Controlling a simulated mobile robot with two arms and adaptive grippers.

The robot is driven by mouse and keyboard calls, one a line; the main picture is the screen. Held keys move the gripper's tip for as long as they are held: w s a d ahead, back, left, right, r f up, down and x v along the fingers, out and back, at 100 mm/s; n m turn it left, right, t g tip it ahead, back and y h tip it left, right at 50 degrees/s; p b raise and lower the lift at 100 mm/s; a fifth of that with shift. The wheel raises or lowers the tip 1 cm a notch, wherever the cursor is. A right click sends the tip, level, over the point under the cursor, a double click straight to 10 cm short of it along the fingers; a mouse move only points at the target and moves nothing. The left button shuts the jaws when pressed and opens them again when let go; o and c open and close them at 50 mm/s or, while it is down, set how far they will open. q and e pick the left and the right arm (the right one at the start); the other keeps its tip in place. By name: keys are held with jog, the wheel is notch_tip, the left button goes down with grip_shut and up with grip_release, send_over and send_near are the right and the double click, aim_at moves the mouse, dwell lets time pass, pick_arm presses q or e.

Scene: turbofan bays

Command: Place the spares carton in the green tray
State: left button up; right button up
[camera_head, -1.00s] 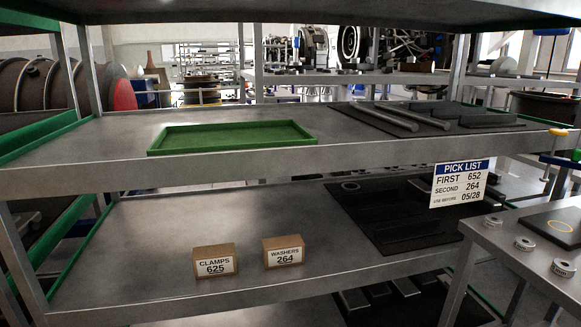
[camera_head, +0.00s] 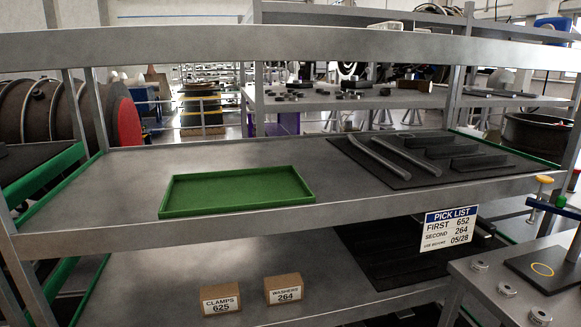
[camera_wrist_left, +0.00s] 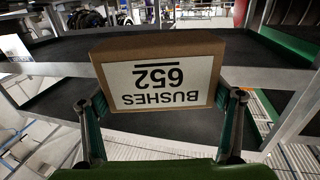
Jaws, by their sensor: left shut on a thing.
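The green tray (camera_head: 238,208) stands empty on the upper shelf, left of its middle, in the head view. In the left wrist view my left gripper (camera_wrist_left: 160,100) is shut on a brown carton (camera_wrist_left: 206,60). Its white label reads BUSHES 652 and appears upside down there. The fingers are on the carton's two sides. Neither gripper shows in the head view. On the lower shelf are a CLAMPS 625 carton (camera_head: 221,299) and a WASHERS 264 carton (camera_head: 283,289). The pick list (camera_head: 449,229) reads FIRST 652, SECOND 264, use before 05/28.
A dark mat (camera_head: 400,175) with grey bars and blocks covers the upper shelf's right part. Bare shelf (camera_head: 125,180) lies around the tray. A shelf beam (camera_head: 250,48) crosses above. A side table (camera_head: 470,290) with metal rings stands at right.

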pick_arm(q)
jog(key=s+f, duration=0.2)
jog(key=s, duration=0.5)
jog(key=shift+s+f, duration=0.35)
